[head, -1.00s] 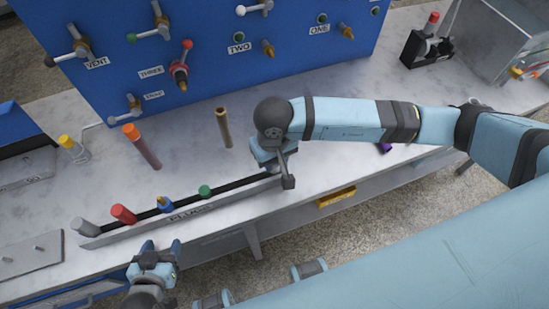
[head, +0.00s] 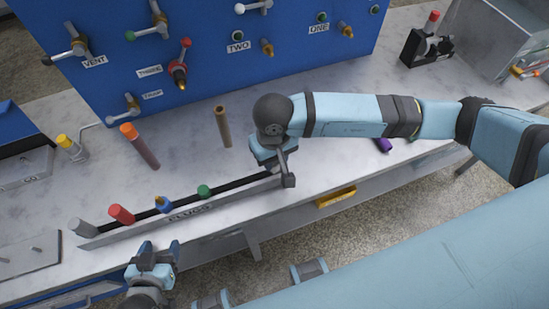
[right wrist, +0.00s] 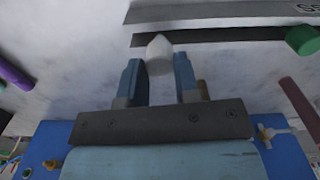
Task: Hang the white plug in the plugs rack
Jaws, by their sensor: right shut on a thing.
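The white plug (right wrist: 159,53) shows in the right wrist view between the fingertips of my right gripper (right wrist: 160,72), which is shut on it. The plug is at the end of the dark slot of the plugs rack (right wrist: 215,35); whether it sits in the slot I cannot tell. In the head view my right gripper (head: 273,172) is at the right end of the rack (head: 215,208) and hides the plug. The rack holds a grey (head: 83,228), a red (head: 121,214), a blue (head: 163,204) and a green plug (head: 204,191). My left gripper (head: 156,250) is open and empty in front of the rack.
A blue panel (head: 210,50) with valves stands behind the bench (head: 190,160). An orange-topped hose (head: 140,145) and a brown tube (head: 222,126) stand behind the rack. A purple piece (head: 384,145) lies right of my right gripper. A yellow label (head: 336,197) is on the bench front.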

